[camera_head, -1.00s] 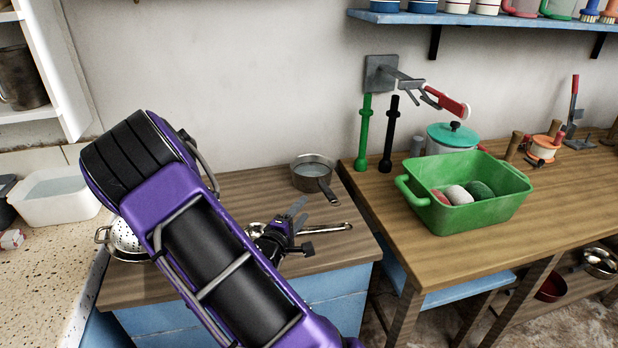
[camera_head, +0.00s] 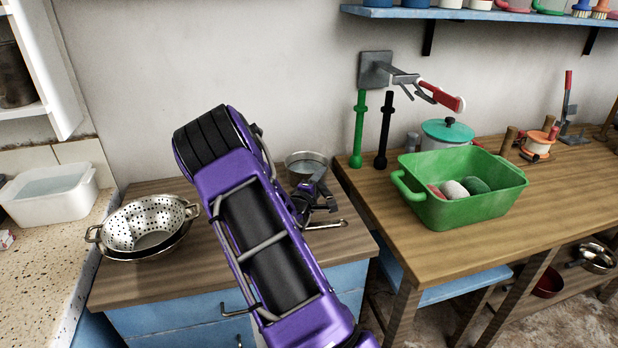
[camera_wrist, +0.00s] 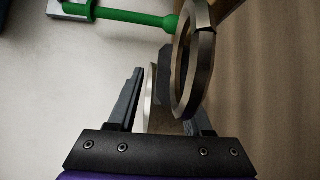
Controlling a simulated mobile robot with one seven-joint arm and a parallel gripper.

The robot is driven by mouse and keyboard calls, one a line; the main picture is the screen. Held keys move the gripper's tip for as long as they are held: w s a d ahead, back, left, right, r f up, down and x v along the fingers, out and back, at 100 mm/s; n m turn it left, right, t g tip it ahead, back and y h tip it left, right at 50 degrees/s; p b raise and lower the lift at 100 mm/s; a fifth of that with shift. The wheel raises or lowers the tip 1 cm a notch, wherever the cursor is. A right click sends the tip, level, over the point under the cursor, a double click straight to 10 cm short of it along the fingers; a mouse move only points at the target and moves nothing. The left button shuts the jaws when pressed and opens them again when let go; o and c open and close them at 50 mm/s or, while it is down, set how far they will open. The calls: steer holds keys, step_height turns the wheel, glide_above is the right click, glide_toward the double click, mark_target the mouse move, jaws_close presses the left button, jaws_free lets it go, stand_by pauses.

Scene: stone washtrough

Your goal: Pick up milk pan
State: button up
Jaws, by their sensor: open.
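The milk pan (camera_head: 303,158) is a small grey metal pan at the back right of the wooden counter, near the wall. My arm and gripper hide its lower part and handle in the head view. My open gripper (camera_head: 325,199) is just in front of it. In the wrist view, a brownish metal ring-shaped part (camera_wrist: 184,85), apparently the pan's handle end, stands in front of and partly between my open fingers (camera_wrist: 165,100). I cannot tell whether they touch it.
A steel colander (camera_head: 120,228) sits at the counter's left. A spoon-like handle (camera_head: 330,225) lies below my gripper. Green (camera_head: 359,130) and black (camera_head: 383,130) upright rods and a green basin (camera_head: 465,213) stand on the right table. The wall is close behind.

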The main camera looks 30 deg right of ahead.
steer(key=shift+x, duration=0.75)
jaws_close()
stand_by(0.8)
steer(key=shift+r, duration=0.1)
